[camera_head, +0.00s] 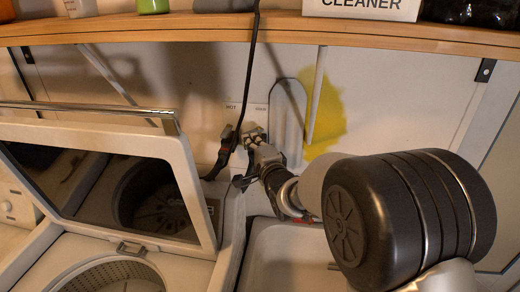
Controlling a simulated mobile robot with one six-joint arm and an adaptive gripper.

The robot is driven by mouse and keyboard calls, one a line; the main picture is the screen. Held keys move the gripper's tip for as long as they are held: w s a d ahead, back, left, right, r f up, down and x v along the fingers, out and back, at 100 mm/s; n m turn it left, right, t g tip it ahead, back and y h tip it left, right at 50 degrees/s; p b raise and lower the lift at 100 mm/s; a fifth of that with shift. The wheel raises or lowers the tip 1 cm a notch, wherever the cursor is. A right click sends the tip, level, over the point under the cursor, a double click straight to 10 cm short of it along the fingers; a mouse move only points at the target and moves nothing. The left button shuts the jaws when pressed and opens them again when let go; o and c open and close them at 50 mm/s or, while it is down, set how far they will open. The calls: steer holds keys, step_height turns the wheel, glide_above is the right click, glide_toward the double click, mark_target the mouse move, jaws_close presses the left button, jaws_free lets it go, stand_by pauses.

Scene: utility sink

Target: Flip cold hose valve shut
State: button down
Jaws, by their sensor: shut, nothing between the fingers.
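A small group of metal hose valve fittings (253,133) sits on the wall under a white label plate with "HOT" at its left end. A reddish lever or fitting (228,133) is at the left of the group, with dark hoses beside it. My gripper (262,152) comes in from the lower right and is shut and empty, with its tip right at or just in front of the metal fittings. I cannot tell whether it touches them. The cold valve's lever is small and partly hidden by my gripper, so its position is unclear.
A washing machine with its lid (186,150) raised stands at the left. A white sink (285,255) is below my arm. A wooden shelf (280,30) with bottles and a cleaner box runs above. A black cord (251,60) hangs down close to the valves.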

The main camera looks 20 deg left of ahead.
steer(key=shift+w+a+b, duration=0.1)
steer(key=shift+a+b, duration=0.75)
steer(key=shift+a, duration=0.3)
stand_by(0.9)
